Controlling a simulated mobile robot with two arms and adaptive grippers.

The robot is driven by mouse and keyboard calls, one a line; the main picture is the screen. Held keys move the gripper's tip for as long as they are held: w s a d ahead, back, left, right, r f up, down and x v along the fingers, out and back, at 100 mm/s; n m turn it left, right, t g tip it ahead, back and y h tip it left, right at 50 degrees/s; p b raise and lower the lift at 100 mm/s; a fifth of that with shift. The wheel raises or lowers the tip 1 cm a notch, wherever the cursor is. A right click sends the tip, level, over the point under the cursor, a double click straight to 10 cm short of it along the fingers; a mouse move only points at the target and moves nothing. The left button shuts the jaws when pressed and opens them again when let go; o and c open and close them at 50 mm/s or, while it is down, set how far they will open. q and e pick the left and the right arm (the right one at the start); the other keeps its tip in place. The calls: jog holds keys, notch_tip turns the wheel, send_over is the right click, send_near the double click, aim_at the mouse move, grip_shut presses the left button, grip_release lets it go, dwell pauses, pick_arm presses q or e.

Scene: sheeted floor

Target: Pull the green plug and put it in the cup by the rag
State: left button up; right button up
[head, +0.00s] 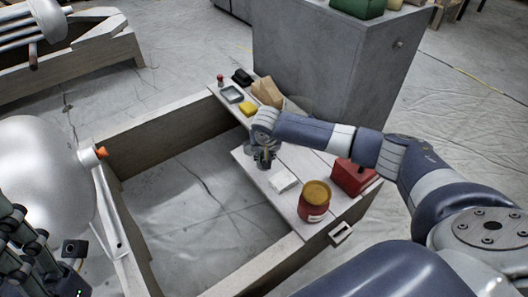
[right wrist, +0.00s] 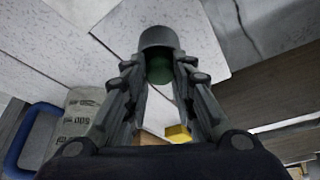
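A dark green plug (right wrist: 158,71) sits at the mouth of a grey cup (right wrist: 158,40), partly inside it, in the right wrist view. My right gripper (right wrist: 159,76) has its fingers spread on either side of the plug; a narrow gap seems to show, though contact is hard to judge. In the head view the right gripper (head: 265,152) is over the plank (head: 320,178), mostly covering the cup. The folded white rag (head: 283,181) lies close by on the plank. My left gripper (head: 40,255) is at the lower left, cut by the frame edge; its fingers are unclear.
A red can (head: 314,205) with a yellow-brown top and a red box (head: 352,178) stand near my right forearm. A yellow sponge (head: 248,108), paper bag (head: 267,92) and grey tray (head: 231,94) lie farther back.

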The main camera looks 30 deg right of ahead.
jog(key=o, duration=0.3)
jog(key=shift+o, duration=0.2)
jog(key=v, duration=1.2)
